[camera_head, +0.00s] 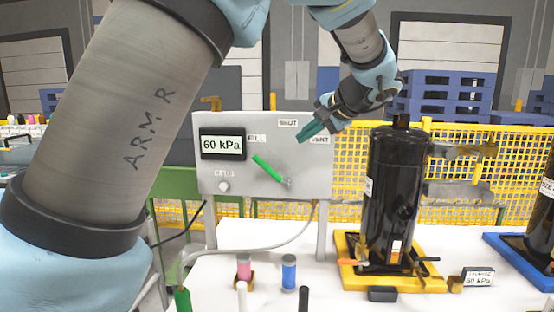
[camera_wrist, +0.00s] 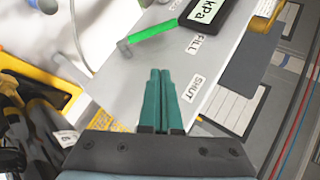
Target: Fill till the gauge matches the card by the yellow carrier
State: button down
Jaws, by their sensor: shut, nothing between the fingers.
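The grey panel (camera_head: 320,155) carries a gauge (camera_head: 222,145) that reads 60 kPa. Its green lever (camera_head: 268,168) points up-left, toward the FILL label (camera_head: 257,138); the SHUT and VENT labels are further right. The lever also shows in the wrist view (camera_wrist: 151,33). The card (camera_head: 478,279) beside the yellow carrier (camera_head: 345,274) appears to read 60 kPa; its upper line is blurred. A black compressor (camera_head: 393,200) stands upright on that carrier. My gripper (camera_head: 303,134) is shut and empty at the panel's upper right, apart from the lever; its green fingers (camera_wrist: 160,75) lie together near the SHUT label (camera_wrist: 193,88).
A grey hose (camera_head: 255,247) runs below the panel. A pink bottle (camera_head: 244,268) and a blue bottle (camera_head: 289,275) stand on the white table (camera_head: 330,295). A blue carrier (camera_head: 520,262) with another black compressor is at right. Yellow mesh fencing (camera_head: 470,150) stands behind.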

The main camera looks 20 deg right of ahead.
jog(key=d+r+n, duration=0.1)
jog(key=n, duration=0.4)
jog(key=p, duration=0.3)
send_over(272, 170)
jog(key=s+d, duration=0.2)
jog(key=d, duration=0.2)
notch_tip(272, 170, down, 6)
jog(key=shift+w+a+r, duration=0.1)
jog(key=shift+a, duration=0.05)
jog(key=shift+w+a+f+p, duration=0.15)
jog(key=shift+a+f+p, duration=0.2)
jog(key=shift+a+f, duration=0.35)
jog(key=shift+w+a+f+p, duration=0.1)
jog(key=shift+a+f+p, duration=0.2)
jog(key=shift+a+f, duration=0.4)
jog(key=shift+d+f, duration=0.1)
jog(key=a+b, duration=0.1)
jog(key=b, duration=0.1)
jog(key=shift+w+f+g+b, duration=0.15)
jog(key=shift+f+g+b, duration=0.15)
jog(key=shift+f+g, duration=0.1)
jog(key=shift+r, duration=0.15)
